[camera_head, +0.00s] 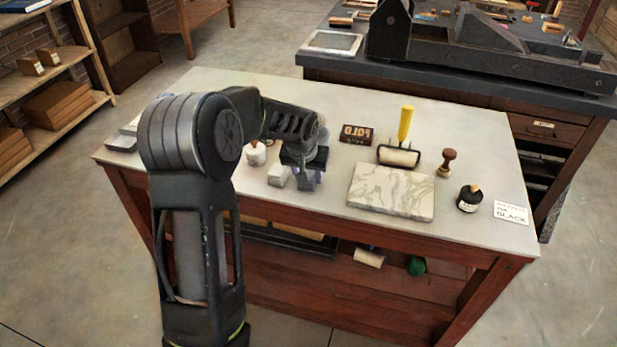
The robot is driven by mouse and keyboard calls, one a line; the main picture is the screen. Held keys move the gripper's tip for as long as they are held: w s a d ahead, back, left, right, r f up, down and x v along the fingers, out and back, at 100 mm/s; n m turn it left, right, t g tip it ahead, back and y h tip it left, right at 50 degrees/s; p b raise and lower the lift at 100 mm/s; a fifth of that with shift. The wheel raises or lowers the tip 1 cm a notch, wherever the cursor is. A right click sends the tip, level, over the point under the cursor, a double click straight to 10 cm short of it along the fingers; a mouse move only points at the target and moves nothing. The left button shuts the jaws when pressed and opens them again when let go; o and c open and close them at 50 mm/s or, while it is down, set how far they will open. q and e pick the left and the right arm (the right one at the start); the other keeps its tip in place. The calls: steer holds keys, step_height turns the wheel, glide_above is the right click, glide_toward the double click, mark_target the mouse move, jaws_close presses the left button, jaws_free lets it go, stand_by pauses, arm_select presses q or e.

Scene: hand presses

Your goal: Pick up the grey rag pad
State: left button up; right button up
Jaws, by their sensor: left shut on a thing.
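The grey rag pad (279,175) shows as a small pale grey block at the near edge of the table, left of the middle. My left gripper (306,178) points down at the table from above and is shut on the pad, whose visible part lies on the left side of the fingers. The fingers and wrist hide the rest of it, and I cannot tell whether it is clear of the tabletop. My right gripper is not in view.
On the table (460,150) stand a white jar (255,154), a dark type block (356,134), a yellow-handled roller (399,154), a marbled slab (391,190), a wooden stamp (446,163), a black ink bottle (468,199) and a white card (511,213). A black press (470,45) stands behind.

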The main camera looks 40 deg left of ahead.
mark_target(309, 173)
arm_select(q)
step_height(309, 173, up, 9)
steer(key=shift+r, duration=0.2)
stand_by(0.6)
